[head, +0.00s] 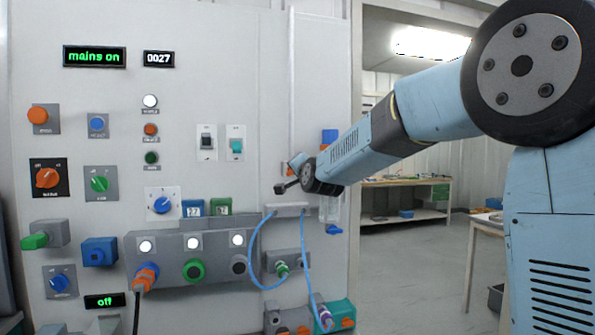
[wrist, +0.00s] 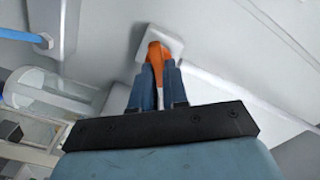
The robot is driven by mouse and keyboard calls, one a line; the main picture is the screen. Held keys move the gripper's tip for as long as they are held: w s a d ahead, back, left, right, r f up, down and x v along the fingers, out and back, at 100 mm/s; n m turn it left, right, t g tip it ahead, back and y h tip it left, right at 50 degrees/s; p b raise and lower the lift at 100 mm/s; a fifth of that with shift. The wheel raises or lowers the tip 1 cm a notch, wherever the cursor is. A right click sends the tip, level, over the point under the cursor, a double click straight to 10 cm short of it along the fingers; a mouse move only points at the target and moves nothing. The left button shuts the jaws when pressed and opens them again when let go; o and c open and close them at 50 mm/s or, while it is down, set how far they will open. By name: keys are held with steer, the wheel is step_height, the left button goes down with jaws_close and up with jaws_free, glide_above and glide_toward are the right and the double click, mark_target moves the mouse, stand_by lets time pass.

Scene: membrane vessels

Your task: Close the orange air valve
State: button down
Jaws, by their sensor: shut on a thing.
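The orange air valve shows in the wrist view as an orange handle (wrist: 157,48) on a pale square mount (wrist: 164,38). My gripper (wrist: 158,70) has its two blue fingers shut on this handle, one on each side. The lower part of the handle shows between the fingers. In the head view, only a small bit of orange (head: 286,168) shows at the panel's right side, beside my gripper (head: 295,160). The end of my arm hides most of the valve there.
A clear cup-like vessel (head: 330,209) hangs below my wrist, near the panel's right edge. Blue hoses (head: 256,250) loop from a grey bar (head: 287,210) under the gripper. Switches (head: 236,145) sit to the left. A workbench (head: 405,182) stands beyond, with open floor before it.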

steer(key=shift+d+f+m, duration=0.1)
steer(key=shift+f+m, duration=0.05)
steer(key=shift+m, duration=1.1)
steer(key=shift+d+f+m, duration=0.1)
steer(key=shift+f+m, duration=0.05)
steer(key=shift+m, duration=1.05)
steer(key=shift+d+f+m, duration=0.1)
steer(key=shift+f+m, duration=0.05)
steer(key=shift+m, duration=1.1)
steer(key=c, duration=1.1)
jaws_free()
steer(key=shift+c, duration=0.2)
steer(key=shift+a+r, duration=0.1)
steer(key=v, duration=1.3)
steer(key=shift+s, duration=0.3)
